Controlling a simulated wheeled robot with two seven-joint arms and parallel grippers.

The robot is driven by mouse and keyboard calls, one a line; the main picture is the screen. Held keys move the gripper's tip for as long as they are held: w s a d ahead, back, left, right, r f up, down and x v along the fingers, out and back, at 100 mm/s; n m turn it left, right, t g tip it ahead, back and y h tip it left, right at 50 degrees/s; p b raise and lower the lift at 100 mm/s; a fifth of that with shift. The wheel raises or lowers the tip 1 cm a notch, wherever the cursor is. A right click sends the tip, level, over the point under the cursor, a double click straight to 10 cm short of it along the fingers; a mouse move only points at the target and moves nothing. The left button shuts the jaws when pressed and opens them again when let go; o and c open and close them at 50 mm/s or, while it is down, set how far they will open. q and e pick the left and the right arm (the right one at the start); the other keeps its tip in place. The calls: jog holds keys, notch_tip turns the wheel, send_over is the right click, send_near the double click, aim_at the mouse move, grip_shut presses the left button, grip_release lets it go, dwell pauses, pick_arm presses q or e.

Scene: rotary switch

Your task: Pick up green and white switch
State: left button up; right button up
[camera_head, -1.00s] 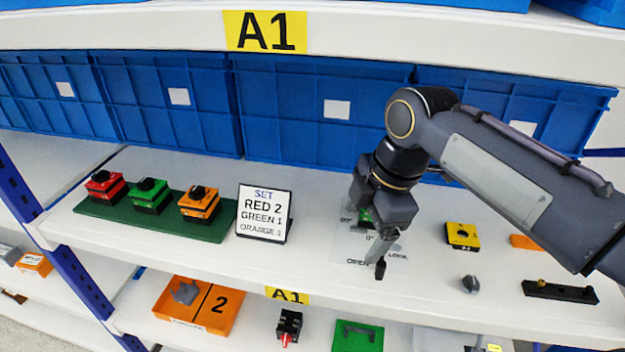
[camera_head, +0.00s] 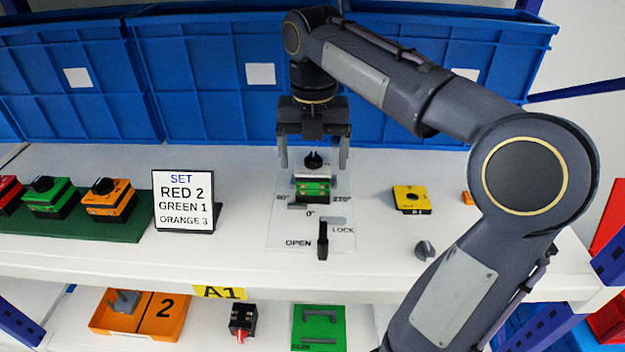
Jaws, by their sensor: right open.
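A green switch block (camera_head: 313,189) with a white or pale base sits on a printed white sheet (camera_head: 285,228) on the shelf. A black knob (camera_head: 313,160) shows just behind and above its green face. My right gripper (camera_head: 313,165) is open, its two fingers pointing down on either side of the black knob, apart from each other. I cannot tell whether the fingers touch anything. Another green switch (camera_head: 48,197) with a black knob stands on the green tray at the left, between a red switch (camera_head: 8,193) and an orange switch (camera_head: 110,199). My left gripper is not in view.
A sign (camera_head: 183,201) reads red 2, green 1, orange 3. A black lever (camera_head: 322,240) stands by the OPEN and LOCK marks. A yellow plate (camera_head: 411,199) and grey knob (camera_head: 425,250) lie to the right. Blue bins (camera_head: 200,90) line the back.

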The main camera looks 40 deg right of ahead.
notch_tip(320, 180, down, 2)
jog(key=shift+f, duration=0.1)
jog(key=c, duration=1.2)
